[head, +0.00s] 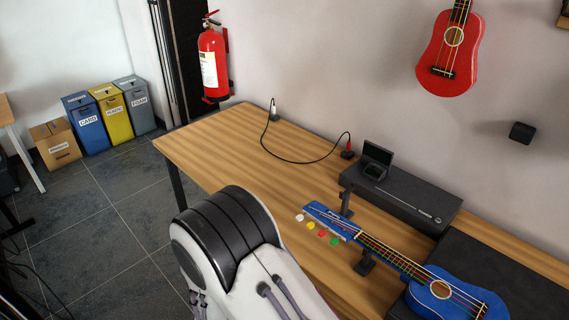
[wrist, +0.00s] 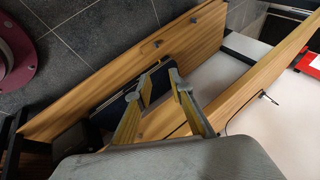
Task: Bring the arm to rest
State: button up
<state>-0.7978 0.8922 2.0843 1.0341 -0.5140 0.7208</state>
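My gripper (wrist: 156,86) shows in the wrist view with its two fingers spread apart. Nothing is visible between them. Behind the fingertips are a dark panel and wooden boards; I cannot tell how far away they are. In the head view, my white and black arm rises at the bottom centre, in front of the wooden table (head: 225,140). My gripper is hidden or out of frame there.
A blue ukulele (head: 440,291) lies on the table's right side, its neck on a black stand (head: 365,263). Coloured picks (head: 311,226), a black case (head: 400,193) and a cable (head: 297,161) are near it. Bins (head: 118,113) stand at the left. The table's left part is clear.

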jog(key=s+d+r+n+g+y, duration=0.25)
jog(key=s+r+n, duration=0.25)
jog(key=r, duration=0.4)
jog(key=s+d+r+n+g+y, duration=0.1)
jog(key=s+d+r+n+g, duration=0.15)
jog(key=s+r+n, duration=0.5)
jog(key=s+d+r+t+h, duration=0.1)
jog(key=s+d+r, duration=0.2)
jog(key=d+r, duration=0.4)
jog(key=s+d+r+t+h, duration=0.1)
jog(key=s+d+r, duration=0.2)
jog(key=d+r, duration=0.4)
jog(key=s+d+r+m+t+h, duration=0.1)
jog(key=s+d+r, duration=0.3)
jog(key=d+r, duration=0.4)
jog(key=shift+d+t, duration=0.3)
jog(key=shift+d, duration=1.15)
jog(key=shift+f, duration=0.1)
dwell(0.5)
